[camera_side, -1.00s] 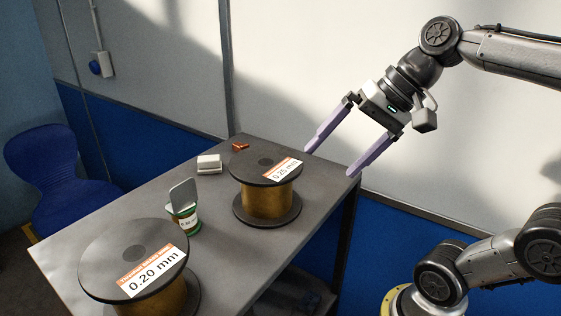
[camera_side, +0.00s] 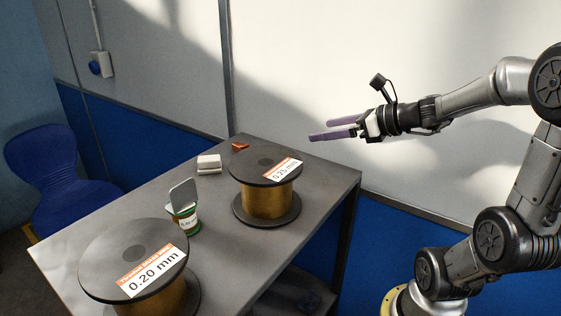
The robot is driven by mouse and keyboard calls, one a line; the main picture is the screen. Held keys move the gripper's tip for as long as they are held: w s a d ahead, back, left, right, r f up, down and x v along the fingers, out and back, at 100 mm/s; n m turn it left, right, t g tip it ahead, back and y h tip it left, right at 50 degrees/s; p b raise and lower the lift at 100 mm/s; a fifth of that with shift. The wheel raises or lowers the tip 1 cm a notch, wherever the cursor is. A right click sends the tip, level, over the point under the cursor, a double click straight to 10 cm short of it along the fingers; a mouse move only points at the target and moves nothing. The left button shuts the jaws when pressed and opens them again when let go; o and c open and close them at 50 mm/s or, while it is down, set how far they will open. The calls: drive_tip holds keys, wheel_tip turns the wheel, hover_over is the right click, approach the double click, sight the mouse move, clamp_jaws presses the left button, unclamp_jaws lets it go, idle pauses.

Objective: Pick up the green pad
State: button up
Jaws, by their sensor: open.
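My gripper (camera_side: 321,129) is open and empty. Its two purple fingers point left, in the air above and beyond the far right part of the table (camera_side: 318,192). I cannot make out a separate green pad. A grey flat plate (camera_side: 183,194) stands tilted at the top of that tub. My gripper is well to the right of the tub and higher than it.
A wire spool marked 0.25 mm (camera_side: 266,204) stands between my gripper and the tub. Another spool marked 0.20 mm (camera_side: 168,296) is at the near left. A white block (camera_side: 208,162) and a small orange item (camera_side: 240,146) lie at the back. The table's right end is clear.

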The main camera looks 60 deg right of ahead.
wheel_tip(320, 180, down, 5)
drive_tip(key=shift+r, duration=0.1)
drive_tip(key=shift+w+f, duration=0.15)
drive_tip(key=shift+f, duration=0.1)
drive_tip(key=x, duration=1.3)
drive_tip(key=shift+w+a+f, duration=0.1)
drive_tip(key=shift+w+a, duration=0.15)
drive_tip(key=shift+w, duration=0.05)
drive_tip(key=c, duration=1.3)
drive_tip(key=shift+c, duration=0.2)
